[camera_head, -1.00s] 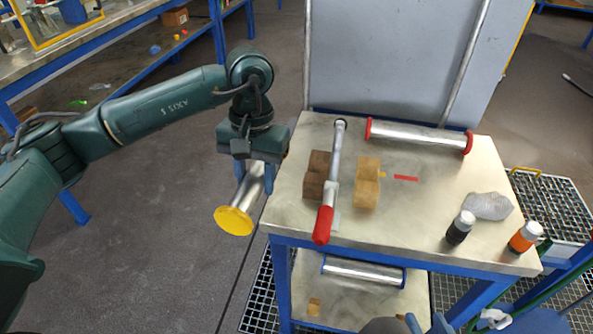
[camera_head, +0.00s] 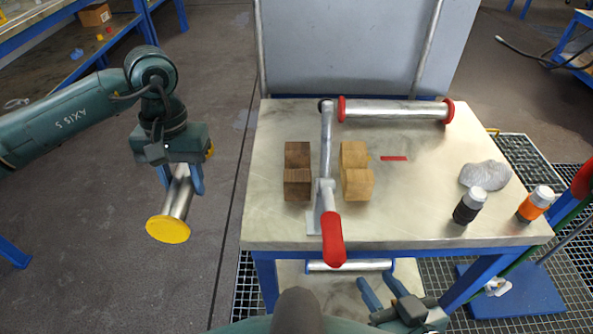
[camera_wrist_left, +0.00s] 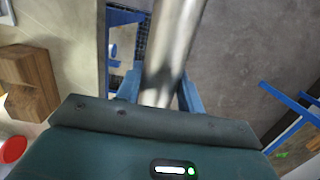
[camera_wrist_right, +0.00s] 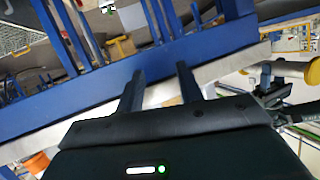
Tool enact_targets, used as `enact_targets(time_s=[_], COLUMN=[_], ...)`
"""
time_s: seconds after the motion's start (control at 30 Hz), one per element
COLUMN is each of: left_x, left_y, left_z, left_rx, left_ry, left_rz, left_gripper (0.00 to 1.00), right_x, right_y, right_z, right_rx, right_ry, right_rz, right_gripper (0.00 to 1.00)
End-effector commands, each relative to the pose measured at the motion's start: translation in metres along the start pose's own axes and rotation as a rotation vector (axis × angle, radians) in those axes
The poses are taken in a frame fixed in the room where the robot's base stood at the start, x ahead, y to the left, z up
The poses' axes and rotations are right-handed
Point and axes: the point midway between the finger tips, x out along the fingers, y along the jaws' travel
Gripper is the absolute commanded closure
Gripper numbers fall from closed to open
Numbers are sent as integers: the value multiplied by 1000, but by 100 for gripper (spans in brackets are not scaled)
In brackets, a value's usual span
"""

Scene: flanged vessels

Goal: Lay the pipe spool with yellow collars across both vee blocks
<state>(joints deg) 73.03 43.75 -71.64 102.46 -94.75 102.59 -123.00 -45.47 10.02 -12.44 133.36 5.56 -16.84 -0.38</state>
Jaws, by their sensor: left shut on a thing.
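The pipe spool (camera_head: 177,200), a silver tube with a yellow collar (camera_head: 168,229) at its near end, hangs in my left gripper (camera_head: 181,182) over the floor, left of the table. The gripper is shut around its tube, which also shows in the left wrist view (camera_wrist_left: 171,45). The far collar is mostly hidden by the gripper. Two wooden vee blocks, one dark brown (camera_head: 297,185) and one light (camera_head: 356,185), stand side by side on the table, empty. My right gripper (camera_head: 375,280) is open and empty, low at the table's front edge.
A red-collared spool (camera_head: 395,110) lies along the table's back. A grey lump (camera_head: 485,175), a black bottle (camera_head: 468,207) and an orange bottle (camera_head: 535,204) stand at right. Another spool (camera_head: 345,265) lies below.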

Motion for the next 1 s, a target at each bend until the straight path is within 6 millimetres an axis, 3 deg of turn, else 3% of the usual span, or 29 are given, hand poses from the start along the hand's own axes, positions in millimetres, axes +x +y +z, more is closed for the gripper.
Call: enact_targets(time_s=[0.4, 0.8, 1.0], left_x=[-3, -84, -110], left_y=[0, 0, 0], left_z=[-1, 35, 50], left_rx=[0, -1, 0], left_ry=[5, 4, 3], left_rz=[-1, -1, -1], left_gripper=[100, 100, 100], right_x=[0, -10, -13], right_y=[0, -3, -3], right_z=[-1, -35, -40], right_rx=[0, -47, -70], right_ry=[0, -149, -215], right_rz=[0, 19, 27], right_gripper=[64, 64, 64])
